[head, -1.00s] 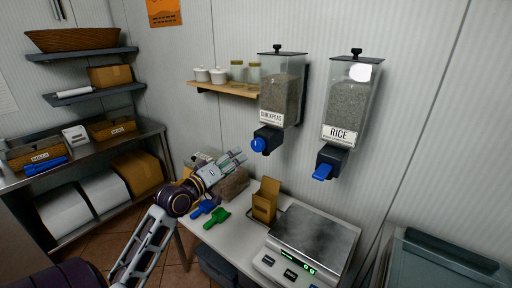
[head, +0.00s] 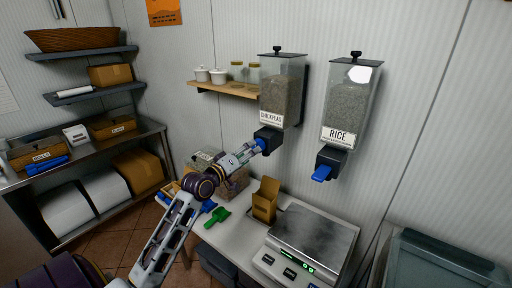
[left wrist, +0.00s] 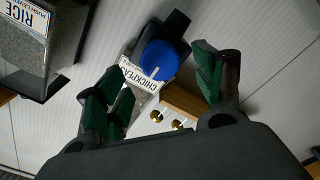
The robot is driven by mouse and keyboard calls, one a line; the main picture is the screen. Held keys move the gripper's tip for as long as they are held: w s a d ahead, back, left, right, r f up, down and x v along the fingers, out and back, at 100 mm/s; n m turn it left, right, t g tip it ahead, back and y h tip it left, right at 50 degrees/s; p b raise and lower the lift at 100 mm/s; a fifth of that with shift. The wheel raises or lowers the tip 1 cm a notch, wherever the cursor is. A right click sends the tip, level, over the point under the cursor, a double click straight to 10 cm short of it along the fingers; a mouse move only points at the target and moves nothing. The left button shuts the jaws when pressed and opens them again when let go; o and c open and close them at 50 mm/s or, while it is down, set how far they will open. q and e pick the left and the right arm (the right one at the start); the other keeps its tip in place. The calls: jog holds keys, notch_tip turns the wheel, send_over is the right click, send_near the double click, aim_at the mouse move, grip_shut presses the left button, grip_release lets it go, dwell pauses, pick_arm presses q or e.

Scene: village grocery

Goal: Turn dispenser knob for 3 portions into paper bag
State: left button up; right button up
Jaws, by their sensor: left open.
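The chickpeas dispenser (head: 282,95) hangs on the wall, with a round blue knob (head: 260,144) at its black outlet. My left gripper (head: 254,148) is open at this knob. The rice dispenser (head: 350,100) hangs to the right, with a blue lever (head: 321,173). The brown paper bag (head: 264,205) stands open and upright on the table below the chickpeas outlet. My right gripper is not in view.
A scale (head: 313,240) with a lit green display stands right of the bag. A green scoop (head: 217,218) lies on the white table to its left. A wooden shelf (head: 222,88) with jars is left of the dispensers. Metal shelving (head: 150,132) stands at far left.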

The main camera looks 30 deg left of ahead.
pick_arm(q)
jog(key=shift+w+d+p, duration=0.2)
jog(key=shift+w+p, duration=0.3)
jog(key=shift+w, duration=2.15)
jog(key=c, duration=1)
jog(key=shift+m, duration=0.5)
